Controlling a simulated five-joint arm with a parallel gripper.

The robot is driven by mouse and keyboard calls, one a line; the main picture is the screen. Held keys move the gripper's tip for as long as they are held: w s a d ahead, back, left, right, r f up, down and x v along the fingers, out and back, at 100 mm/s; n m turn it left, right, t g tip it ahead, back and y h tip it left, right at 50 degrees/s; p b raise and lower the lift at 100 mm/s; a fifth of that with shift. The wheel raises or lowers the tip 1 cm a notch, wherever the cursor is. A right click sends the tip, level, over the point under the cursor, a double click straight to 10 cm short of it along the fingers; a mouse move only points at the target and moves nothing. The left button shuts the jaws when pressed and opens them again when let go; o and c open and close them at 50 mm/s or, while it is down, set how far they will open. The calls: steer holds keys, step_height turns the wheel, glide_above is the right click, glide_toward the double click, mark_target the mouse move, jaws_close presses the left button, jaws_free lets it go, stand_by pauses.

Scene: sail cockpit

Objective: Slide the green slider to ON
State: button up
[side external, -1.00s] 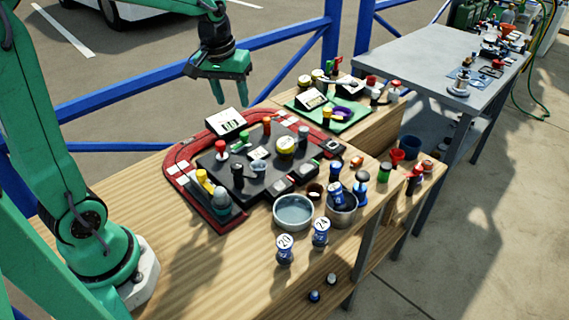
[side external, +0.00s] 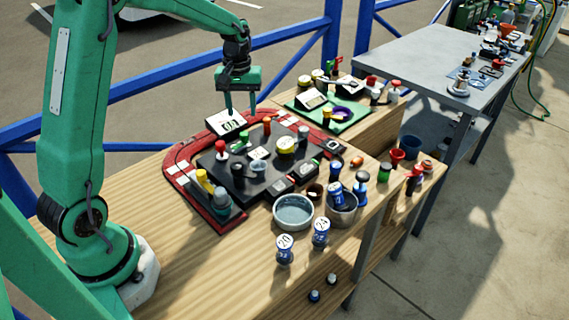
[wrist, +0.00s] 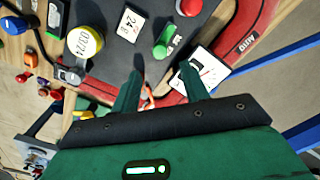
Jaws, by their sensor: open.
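The green slider (wrist: 163,40) shows as an upright green knob on the black panel (wrist: 115,65) in the wrist view, with a small marked strip beside it. In the side view the green knob (side external: 244,137) is small, at the back part of the panel, and I cannot read its marks. My gripper (side external: 240,108) is open and empty, pointing down above the panel's back edge. In the wrist view my gripper (wrist: 162,72) has its two fingers apart, with the slider ahead of the tips and not between them.
A white gauge box (side external: 226,122) stands at the back edge, close to my fingers. A red knob (side external: 220,147), a yellow round dial (side external: 285,145) and a red lever (side external: 267,123) crowd the panel. A red border (side external: 185,150) surrounds it. A bowl (side external: 293,211) stands in front.

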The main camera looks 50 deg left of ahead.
mark_target(244, 133)
steer(key=shift+f, duration=3.85)
jaws_close()
